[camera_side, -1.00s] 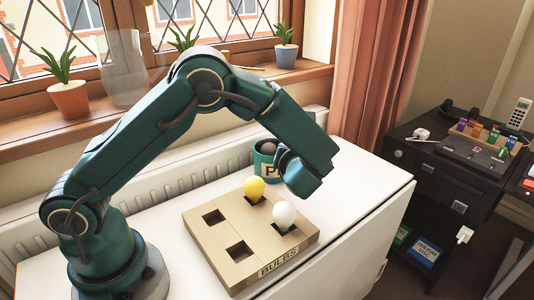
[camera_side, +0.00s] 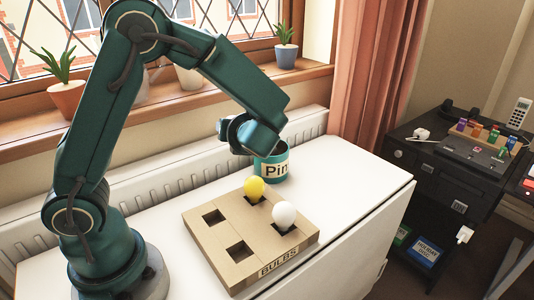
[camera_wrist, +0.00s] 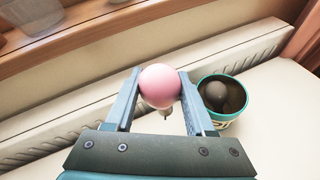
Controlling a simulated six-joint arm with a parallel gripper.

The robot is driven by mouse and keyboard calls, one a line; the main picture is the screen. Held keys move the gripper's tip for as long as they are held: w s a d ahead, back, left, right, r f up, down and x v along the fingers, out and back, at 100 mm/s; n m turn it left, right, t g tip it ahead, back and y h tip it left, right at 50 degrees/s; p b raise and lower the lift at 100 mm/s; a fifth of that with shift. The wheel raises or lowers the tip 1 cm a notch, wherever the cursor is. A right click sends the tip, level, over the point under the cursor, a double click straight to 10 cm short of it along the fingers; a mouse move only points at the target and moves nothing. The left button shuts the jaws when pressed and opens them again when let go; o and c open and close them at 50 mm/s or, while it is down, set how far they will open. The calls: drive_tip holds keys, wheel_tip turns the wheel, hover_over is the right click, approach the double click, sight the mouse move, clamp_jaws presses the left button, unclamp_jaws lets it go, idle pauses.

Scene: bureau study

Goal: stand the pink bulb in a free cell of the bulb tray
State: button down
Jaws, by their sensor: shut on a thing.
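The pink bulb (camera_wrist: 159,84) is between my gripper's fingers (camera_wrist: 157,100) in the wrist view, held with its base pointing down. In the side view my gripper (camera_side: 236,135) is raised behind the tray, by the left of the teal pot, and the bulb is hidden there. The bulb tray (camera_side: 210,237), a wooden block marked BULBS, lies on the white table. A yellow bulb (camera_side: 254,187) and a white bulb (camera_side: 284,213) stand in its two right cells. Its two left cells, one at the back (camera_side: 212,217) and one at the front (camera_side: 239,249), are empty.
A teal pot (camera_side: 275,168) with a label reading "Pin" stands behind the tray; in the wrist view the pot (camera_wrist: 242,106) holds a dark round thing (camera_wrist: 216,92). A radiator (camera_side: 180,178) and the window sill run behind the table. The table's right part is clear.

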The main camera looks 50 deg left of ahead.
drive_tip(key=s+d+f+n+g, duration=0.1)
drive_tip(key=s+d+n+g, duration=0.4)
drive_tip(key=s+d, duration=0.45)
drive_tip(key=shift+y, duration=0.3)
drive_tip(key=shift+s+a+f, duration=0.2)
drive_tip(key=shift+a+f, duration=0.05)
drive_tip(key=shift+f, duration=0.75)
drive_tip(key=shift+s+a+f, duration=0.15)
drive_tip(key=shift+a+f, duration=0.15)
drive_tip(key=shift+f, duration=0.7)
drive_tip(key=shift+s+a+f, duration=0.2)
drive_tip(key=shift+a+f, duration=0.05)
drive_tip(key=shift+f, duration=0.75)
drive_tip(key=shift+f, duration=1.85)
drive_tip(key=shift+c, duration=0.9)
unclamp_jaws()
wheel_tip(320, 180, up, 7)
